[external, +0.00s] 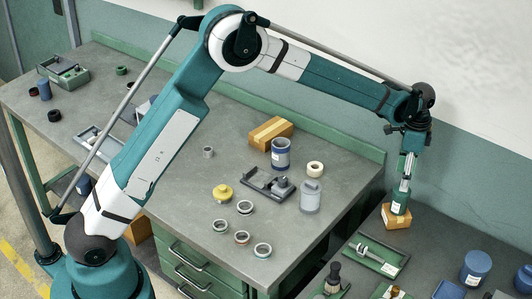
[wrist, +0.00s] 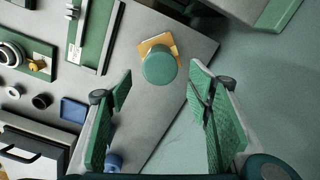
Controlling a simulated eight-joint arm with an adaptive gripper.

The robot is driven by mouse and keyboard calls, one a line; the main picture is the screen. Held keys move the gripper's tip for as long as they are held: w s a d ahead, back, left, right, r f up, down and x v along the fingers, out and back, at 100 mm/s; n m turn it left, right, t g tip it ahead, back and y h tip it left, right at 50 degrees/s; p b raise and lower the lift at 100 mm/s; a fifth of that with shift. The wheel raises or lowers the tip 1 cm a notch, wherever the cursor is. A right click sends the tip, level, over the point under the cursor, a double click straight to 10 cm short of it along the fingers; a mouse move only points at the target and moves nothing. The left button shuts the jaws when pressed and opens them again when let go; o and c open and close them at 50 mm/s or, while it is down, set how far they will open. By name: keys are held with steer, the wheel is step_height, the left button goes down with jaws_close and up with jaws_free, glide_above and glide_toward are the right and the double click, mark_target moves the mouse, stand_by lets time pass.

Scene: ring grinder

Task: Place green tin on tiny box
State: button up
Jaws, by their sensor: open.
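The green tin (wrist: 160,68) is a round, teal-green cylinder seen from above in the wrist view. It appears to stand on the tiny box (wrist: 149,46), a small tan cardboard box partly hidden under it. In the external view the box (external: 396,222) is on the bench at the right, with the tin (external: 399,208) over it, mostly hidden by my gripper (external: 402,194). In the wrist view my gripper (wrist: 160,82) is open, its green-padded fingers spread wide on either side, with visible gaps to the tin. I cannot tell whether its fingertips reach down beside the tin.
Green trays (external: 376,255) with parts lie on the bench near the box, and blue containers (external: 475,267) stand at the right. The bench edge is close to the box in the wrist view. The other bench (external: 300,245) holds rings, a yellow part and a larger cardboard box (external: 271,133).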

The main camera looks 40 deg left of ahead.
steer(key=s+a+r+n+t, duration=0.1)
steer(key=s+a+r+n, duration=0.1)
steer(key=s+a+r, duration=0.55)
steer(key=s+a+r+n+t, duration=0.15)
steer(key=s+a+r, duration=0.25)
steer(key=a+r, duration=0.55)
steer(key=s+a+r+n+t, duration=0.1)
steer(key=s+a+r+n, duration=0.2)
steer(key=s+a+r, duration=0.5)
steer(key=s+a+f+n+t, duration=0.2)
steer(key=s+a+n, duration=0.1)
steer(key=s+a, duration=0.6)
steer(key=s+a+f+n+t, duration=0.1)
steer(key=s+a+f+n, duration=0.2)
steer(key=s+a, duration=0.7)
steer(key=s+n, duration=0.1)
steer(key=s, duration=0.5)
steer(key=shift+s+f+t, duration=0.15)
steer(key=shift+s+t, duration=0.2)
